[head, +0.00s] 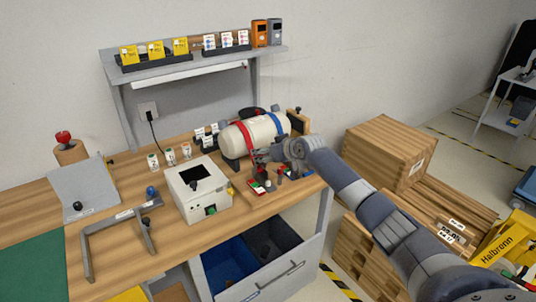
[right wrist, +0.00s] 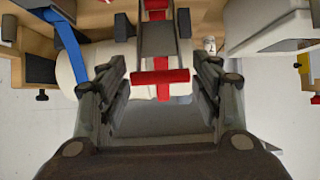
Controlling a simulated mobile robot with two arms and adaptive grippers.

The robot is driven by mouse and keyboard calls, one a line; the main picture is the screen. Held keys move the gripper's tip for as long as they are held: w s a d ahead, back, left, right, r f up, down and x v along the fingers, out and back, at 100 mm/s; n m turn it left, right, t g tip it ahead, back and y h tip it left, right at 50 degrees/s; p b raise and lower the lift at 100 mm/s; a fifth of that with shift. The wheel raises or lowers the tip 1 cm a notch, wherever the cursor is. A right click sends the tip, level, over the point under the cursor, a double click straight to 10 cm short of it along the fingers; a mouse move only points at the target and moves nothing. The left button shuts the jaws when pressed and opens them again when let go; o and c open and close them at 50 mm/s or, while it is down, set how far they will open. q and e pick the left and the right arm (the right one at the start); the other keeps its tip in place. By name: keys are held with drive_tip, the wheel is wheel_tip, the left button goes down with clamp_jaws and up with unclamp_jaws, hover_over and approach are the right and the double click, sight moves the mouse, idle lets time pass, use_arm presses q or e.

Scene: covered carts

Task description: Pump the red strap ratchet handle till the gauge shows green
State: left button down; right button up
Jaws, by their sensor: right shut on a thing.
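A cream tank (head: 255,132) lies on the bench with a red strap (head: 243,139) and a blue strap (head: 277,123) around it. My right gripper (head: 262,157) is at the front of the tank, by the red strap. My left gripper is not in view.
A white box (head: 197,190) with a dark opening stands left of the tank. A grey frame (head: 118,228) and a tilted grey panel (head: 84,190) are further left. Wooden crates (head: 388,150) stand at the right. An open drawer (head: 262,262) juts out below the bench.

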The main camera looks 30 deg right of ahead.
drive_tip(key=shift+w+d+r, duration=0.1)
drive_tip(key=shift+w+r, duration=0.1)
drive_tip(key=shift+r, duration=0.35)
drive_tip(key=o, duration=1.4)
drive_tip(key=shift+o, duration=0.9)
drive_tip(key=shift+s+f, duration=0.15)
drive_tip(key=shift+f, duration=0.15)
drive_tip(key=shift+s, duration=0.1)
drive_tip(key=a+v, duration=0.1)
drive_tip(key=v, duration=1.1)
drive_tip(key=shift+d, duration=0.4)
